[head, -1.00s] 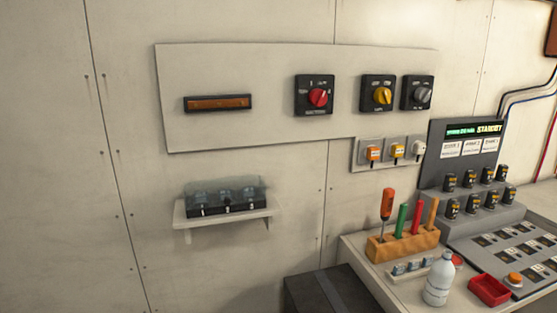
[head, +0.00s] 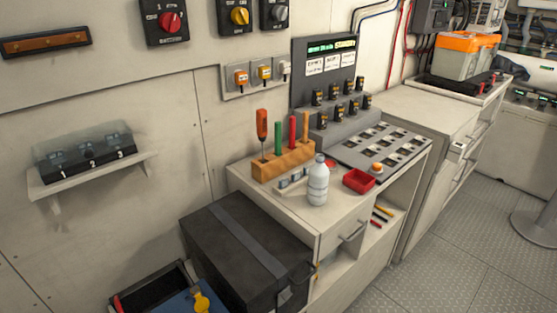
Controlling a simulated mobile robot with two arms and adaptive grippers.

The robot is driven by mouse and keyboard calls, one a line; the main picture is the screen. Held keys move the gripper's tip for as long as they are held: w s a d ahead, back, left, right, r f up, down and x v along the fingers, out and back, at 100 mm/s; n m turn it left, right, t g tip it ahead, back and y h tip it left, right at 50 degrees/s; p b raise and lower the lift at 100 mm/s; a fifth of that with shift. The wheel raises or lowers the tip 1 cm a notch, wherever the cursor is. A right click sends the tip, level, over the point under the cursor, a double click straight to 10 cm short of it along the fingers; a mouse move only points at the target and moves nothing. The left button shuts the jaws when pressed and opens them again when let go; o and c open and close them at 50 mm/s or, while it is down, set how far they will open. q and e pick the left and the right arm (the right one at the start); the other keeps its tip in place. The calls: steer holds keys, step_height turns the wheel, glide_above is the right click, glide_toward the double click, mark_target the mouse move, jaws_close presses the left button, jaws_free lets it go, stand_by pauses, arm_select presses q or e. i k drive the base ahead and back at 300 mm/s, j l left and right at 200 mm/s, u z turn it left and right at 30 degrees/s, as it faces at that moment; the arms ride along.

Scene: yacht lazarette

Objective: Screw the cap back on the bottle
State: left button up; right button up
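A clear, pale bottle (head: 318,184) stands upright on the white cabinet top, near its front edge. Its neck is too small to make out clearly. A small red round piece (head: 331,164) lies just behind the bottle's right side, partly hidden; it may be the cap, but I cannot tell. Neither of my grippers is in view.
A wooden rack (head: 284,162) of upright tools stands behind the bottle, with small grey clips (head: 293,181) in front. A red tray (head: 359,181) is to the right, before the switch panel (head: 379,146). A dark chest (head: 245,250) stands left of the cabinet.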

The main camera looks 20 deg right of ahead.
mark_target(319, 173)
steer(key=l+z, duration=0.45)
steer(key=l, duration=0.95)
steer(key=i+l, duration=0.2)
steer(key=l, duration=0.15)
steer(key=i+l, duration=0.15)
steer(key=l, duration=0.2)
steer(key=i+l, duration=0.2)
steer(key=l, duration=0.15)
steer(key=i+l, duration=0.15)
steer(key=l, duration=0.2)
steer(key=i+l, duration=0.2)
steer(key=l, duration=0.15)
steer(key=u, duration=1.5)
